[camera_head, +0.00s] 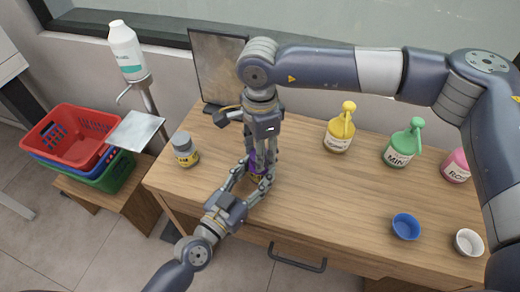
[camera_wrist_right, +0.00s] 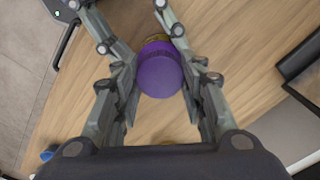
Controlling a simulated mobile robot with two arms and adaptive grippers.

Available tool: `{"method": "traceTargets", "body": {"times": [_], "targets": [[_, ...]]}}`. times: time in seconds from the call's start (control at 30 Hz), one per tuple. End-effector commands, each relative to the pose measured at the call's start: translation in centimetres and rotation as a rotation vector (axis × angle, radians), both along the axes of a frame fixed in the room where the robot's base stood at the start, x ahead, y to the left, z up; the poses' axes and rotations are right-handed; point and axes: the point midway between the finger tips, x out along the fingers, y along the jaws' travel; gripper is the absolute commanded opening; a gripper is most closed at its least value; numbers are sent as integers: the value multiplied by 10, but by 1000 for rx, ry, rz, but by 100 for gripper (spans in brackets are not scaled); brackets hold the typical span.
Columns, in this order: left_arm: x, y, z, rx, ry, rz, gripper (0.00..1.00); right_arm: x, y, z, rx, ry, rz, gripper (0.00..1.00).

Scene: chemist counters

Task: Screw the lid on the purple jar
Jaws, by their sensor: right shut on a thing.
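The purple jar (camera_head: 256,172) stands on the wooden table, largely hidden by both grippers. The round purple lid (camera_wrist_right: 160,70) shows in the right wrist view, with a yellowish-brown edge behind it. The lid is at the jar's top; I cannot tell how tightly it sits. My right gripper (camera_head: 262,168) comes from above and is shut on the lid, its fingers on both sides in the right wrist view (camera_wrist_right: 158,88). My left gripper (camera_head: 253,182) reaches in from the lower left and is shut around the jar lower down, one finger on each side.
A grey-lidded jar (camera_head: 185,150) stands left of the grippers. Yellow (camera_head: 340,128), green (camera_head: 403,145) and pink (camera_head: 456,165) bottles stand to the right. A blue bowl (camera_head: 405,226) and a white bowl (camera_head: 468,242) sit front right. A dark screen (camera_head: 215,65) stands behind.

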Motion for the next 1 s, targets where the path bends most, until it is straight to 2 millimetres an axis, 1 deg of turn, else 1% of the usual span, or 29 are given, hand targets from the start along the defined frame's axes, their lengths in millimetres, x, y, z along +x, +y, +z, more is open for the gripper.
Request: {"method": "traceTargets", "body": {"times": [0.3, 0.47, 0.5, 0.57, 0.87, 1.0], "targets": [[0, 0, 0, 0, 0, 0, 0, 0, 0, -1, -1, 1, -403, 9], [0, 0, 0, 0, 0, 0, 0, 0, 0, -1, -1, 1, -401, 9], [0, 0, 0, 0, 0, 0, 0, 0, 0, -1, -1, 1, -400, 47], [0, 0, 0, 0, 0, 0, 0, 0, 0, -1, -1, 1, -400, 61], [0, 0, 0, 0, 0, 0, 0, 0, 0, -1, -1, 0, -398, 62], [0, 0, 0, 0, 0, 0, 0, 1, 0, 6, 1, 0, -398, 62]]}}
